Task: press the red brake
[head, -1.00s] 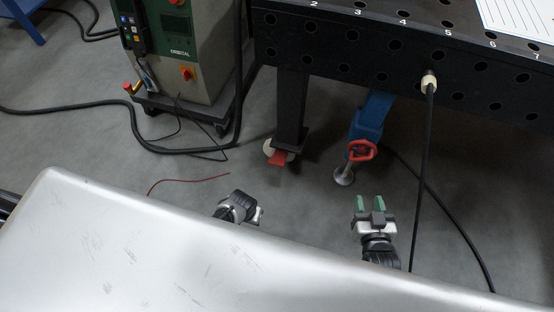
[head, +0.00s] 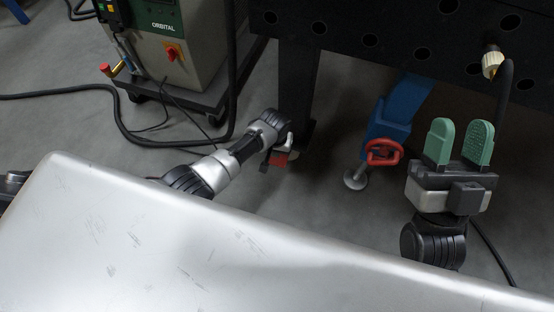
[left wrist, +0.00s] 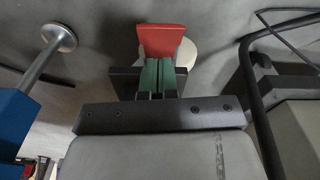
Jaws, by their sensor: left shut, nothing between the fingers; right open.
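The red brake (head: 279,161) is a small red pedal on the caster at the foot of the black table's leg. In the left wrist view the red brake (left wrist: 162,40) shows as a flat red plate, with the pale caster wheel (left wrist: 184,56) behind it. My left gripper (head: 284,146) is at the brake and partly covers it in the head view. Its green fingers (left wrist: 160,64) are shut and empty, with tips at the pedal's near edge; I cannot tell whether they touch. My right gripper (head: 459,140) is open and empty, raised at the right.
A blue support with a red handle (head: 384,152) and round metal foot (head: 355,180) stands right of the brake. The black table (head: 340,45) overhangs behind. A green and grey machine (head: 160,45) stands on a cart at left, with cables on the floor.

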